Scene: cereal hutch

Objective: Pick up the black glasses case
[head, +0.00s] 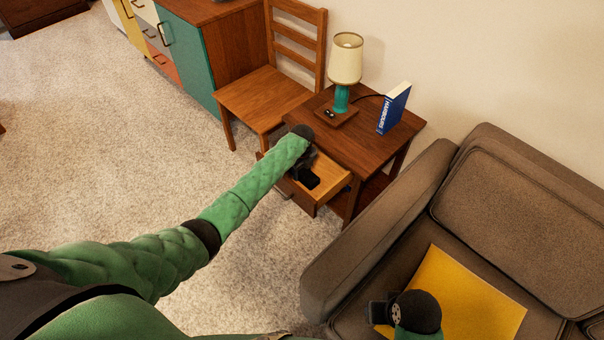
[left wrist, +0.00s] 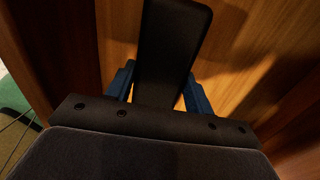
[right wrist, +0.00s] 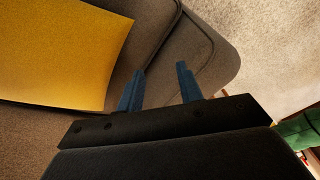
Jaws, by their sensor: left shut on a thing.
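The black glasses case (left wrist: 172,50) is a long dark box between the blue fingers of my left gripper (left wrist: 163,88) in the left wrist view. The fingers are shut on it from both sides. In the head view the case (head: 308,180) shows as a dark shape inside the open drawer (head: 328,186) of the wooden side table. My left gripper (head: 302,172) reaches down into that drawer, and its fingers are mostly hidden there. My right gripper (right wrist: 160,90) is open and empty above the sofa.
On the side table (head: 352,143) stand a lamp (head: 345,62) with a teal base and a blue book (head: 394,108). A wooden chair (head: 262,95) is behind the drawer to the left. A brown sofa (head: 375,215) with a yellow cloth (head: 465,290) is at the right. Carpet at left is clear.

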